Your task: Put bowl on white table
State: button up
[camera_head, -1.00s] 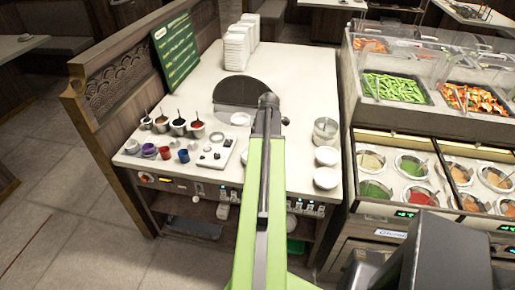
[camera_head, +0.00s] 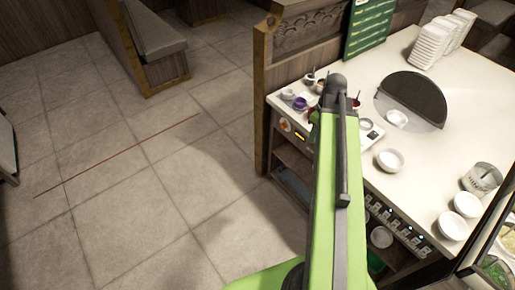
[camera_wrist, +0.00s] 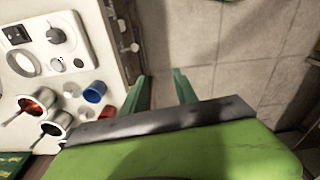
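I cannot tell which bowl the task means. The white counter top (camera_head: 432,165) is the only clear white table surface. My gripper (camera_wrist: 161,84) shows in the wrist view as two green fingers, apart, with only floor and the counter's side between them.
Sauce cups, a blue cup (camera_wrist: 95,92) and a control panel (camera_wrist: 52,42) sit near the counter's left end. A wooden partition (camera_head: 264,100) borders it. A glass jar (camera_head: 482,178) stands at the right. Open tiled floor (camera_head: 120,180) lies left, with a bench (camera_head: 150,45) beyond.

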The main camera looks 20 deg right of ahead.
jog(key=w+a+m+g, duration=0.1)
jog(key=a+m, duration=0.3)
jog(key=a, duration=2.5)
jog(key=shift+w+f+m+b, duration=0.4)
jog(key=shift+w, duration=0.1)
